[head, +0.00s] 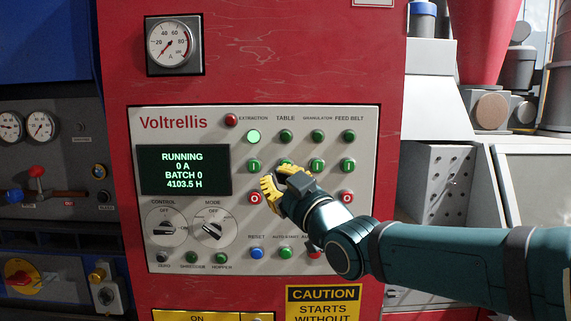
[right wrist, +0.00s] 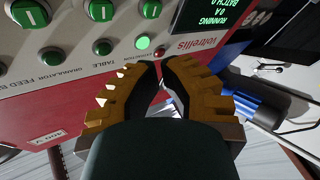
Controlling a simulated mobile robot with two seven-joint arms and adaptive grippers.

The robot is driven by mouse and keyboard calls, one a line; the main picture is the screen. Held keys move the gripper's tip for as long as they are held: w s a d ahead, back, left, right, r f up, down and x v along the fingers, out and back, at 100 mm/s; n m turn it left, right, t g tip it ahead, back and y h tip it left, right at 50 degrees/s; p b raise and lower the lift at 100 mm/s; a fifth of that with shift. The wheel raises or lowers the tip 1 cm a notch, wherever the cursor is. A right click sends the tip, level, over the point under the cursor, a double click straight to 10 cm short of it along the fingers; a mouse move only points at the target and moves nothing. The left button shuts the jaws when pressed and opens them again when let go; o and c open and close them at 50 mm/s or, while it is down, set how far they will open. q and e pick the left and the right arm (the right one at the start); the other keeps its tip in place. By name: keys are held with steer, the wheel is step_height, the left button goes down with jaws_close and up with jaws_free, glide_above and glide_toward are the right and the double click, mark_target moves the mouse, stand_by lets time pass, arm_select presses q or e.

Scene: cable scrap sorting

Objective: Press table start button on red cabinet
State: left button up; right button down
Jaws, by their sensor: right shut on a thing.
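The red cabinet (head: 260,50) carries a grey-white Voltrellis control panel (head: 140,236). The green table start button (head: 286,163) sits below the TABLE label and its dark lamp, partly covered by my right gripper (head: 272,182). In the right wrist view, the table start button (right wrist: 101,11) with its white bar shows at the top, clear of the fingers. My yellow right gripper (right wrist: 160,67) has its fingertips together, in front of the panel. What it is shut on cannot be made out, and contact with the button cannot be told. My left gripper is not in view.
Other green start buttons and red stop buttons (head: 347,197) sit close around the gripper. The extraction lamp (head: 253,137) is lit green. The display (head: 184,170) reads RUNNING, 0 A. Two rotary switches (head: 212,230) sit at lower left, and a caution sign (head: 323,302) hangs below.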

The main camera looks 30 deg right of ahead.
steer(key=w+d+p, duration=0.1)
steer(key=w+d, duration=0.2)
steer(key=w, duration=0.3)
steer(key=shift+d, duration=0.3)
steer(key=c, duration=1.7)
jaws_free()
jaws_close()
steer(key=shift+w+d, duration=0.2)
steer(key=shift+w, duration=0.15)
